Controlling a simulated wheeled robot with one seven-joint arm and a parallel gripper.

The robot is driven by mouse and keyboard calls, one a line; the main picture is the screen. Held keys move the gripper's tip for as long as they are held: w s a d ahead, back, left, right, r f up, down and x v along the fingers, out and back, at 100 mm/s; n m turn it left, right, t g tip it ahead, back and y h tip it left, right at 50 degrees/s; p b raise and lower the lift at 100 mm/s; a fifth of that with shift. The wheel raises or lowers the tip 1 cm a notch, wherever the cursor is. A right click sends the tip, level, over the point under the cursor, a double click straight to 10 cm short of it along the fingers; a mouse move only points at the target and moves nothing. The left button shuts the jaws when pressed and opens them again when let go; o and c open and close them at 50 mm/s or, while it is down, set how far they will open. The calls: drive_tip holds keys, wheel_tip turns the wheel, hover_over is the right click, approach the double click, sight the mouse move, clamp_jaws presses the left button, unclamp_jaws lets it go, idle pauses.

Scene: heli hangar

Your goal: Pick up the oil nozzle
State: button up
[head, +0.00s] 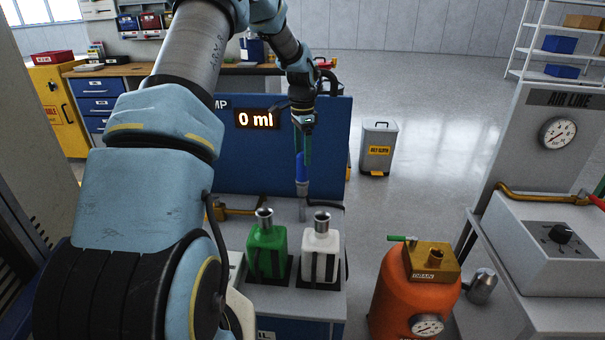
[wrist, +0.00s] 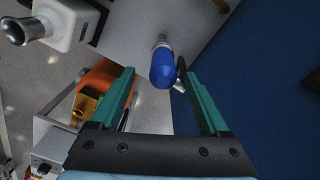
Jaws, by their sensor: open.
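The oil nozzle (head: 301,172) has a blue grip and a grey metal lower part. It stands upright on the pump cart in front of the blue panel. In the wrist view the blue end of the nozzle (wrist: 163,70) shows between the tips of the teal fingers, nearer the right finger, with a dark lever beside it. My gripper (head: 303,154) is open and points down over the top of the nozzle. It also shows in the wrist view (wrist: 158,76), with nothing clamped. I cannot tell whether a finger touches the nozzle.
A green bottle (head: 267,254) and a white bottle (head: 320,256) stand in front of the nozzle. The blue panel (head: 230,150) with a "0 ml" display rises behind it. An orange tank (head: 412,295) stands to the right. Open floor lies beyond, around a grey bin (head: 378,140).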

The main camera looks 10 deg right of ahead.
sight(302, 166)
drive_tip(key=shift+w+f+p, duration=0.2)
drive_tip(key=shift+f+p, duration=0.75)
drive_tip(key=shift+f, duration=1.8)
clamp_jaws()
